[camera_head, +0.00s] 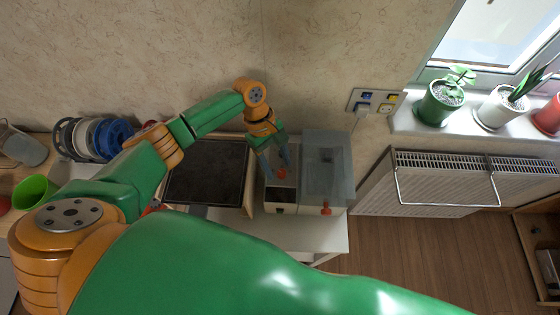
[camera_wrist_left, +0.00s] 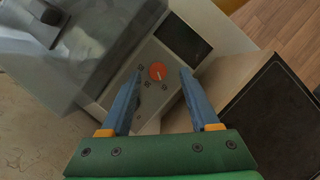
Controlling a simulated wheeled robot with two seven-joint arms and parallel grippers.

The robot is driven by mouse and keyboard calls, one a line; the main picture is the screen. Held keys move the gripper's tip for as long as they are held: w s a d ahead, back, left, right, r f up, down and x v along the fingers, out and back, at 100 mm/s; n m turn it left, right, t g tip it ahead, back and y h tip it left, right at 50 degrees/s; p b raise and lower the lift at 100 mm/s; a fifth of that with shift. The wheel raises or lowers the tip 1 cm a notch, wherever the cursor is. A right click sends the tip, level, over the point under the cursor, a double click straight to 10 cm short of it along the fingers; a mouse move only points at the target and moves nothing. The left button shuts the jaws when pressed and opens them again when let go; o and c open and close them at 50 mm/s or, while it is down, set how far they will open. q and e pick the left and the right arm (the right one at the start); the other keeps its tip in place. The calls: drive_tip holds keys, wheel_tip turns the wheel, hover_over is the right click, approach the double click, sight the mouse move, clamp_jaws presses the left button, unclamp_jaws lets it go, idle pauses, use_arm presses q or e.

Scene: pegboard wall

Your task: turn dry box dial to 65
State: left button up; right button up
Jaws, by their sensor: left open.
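The dry box (camera_head: 340,190) is grey with a translucent cover and stands against the wall at the table's right end. In the left wrist view, its panel carries a round orange-red dial (camera_wrist_left: 157,71) with a pale pointer line and small marks around it. The dial (camera_head: 281,173) also shows in the head view, close to the fingertips. My left gripper (camera_head: 284,163) is open. In the left wrist view, its two blue fingers (camera_wrist_left: 161,73) stand on either side of the dial, with gaps visible. Whether they reach its depth I cannot tell.
A dark panel in a wooden frame (camera_head: 248,197) lies left of the box. Blue and white spools (camera_head: 112,138) and a green cup (camera_head: 33,192) are at the left. Wall sockets (camera_head: 372,100), a radiator (camera_head: 445,184) and potted plants (camera_head: 437,107) are right. A second red knob (camera_head: 326,208) is on the box's front.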

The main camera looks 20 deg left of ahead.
use_arm(q)
drive_tip(key=shift+s+d+f, duration=0.25)
drive_tip(key=shift+f, duration=0.5)
drive_tip(key=shift+w+f, duration=0.2)
drive_tip(key=shift+w, duration=0.15)
drive_tip(key=shift+r, duration=0.1)
clamp_jaws()
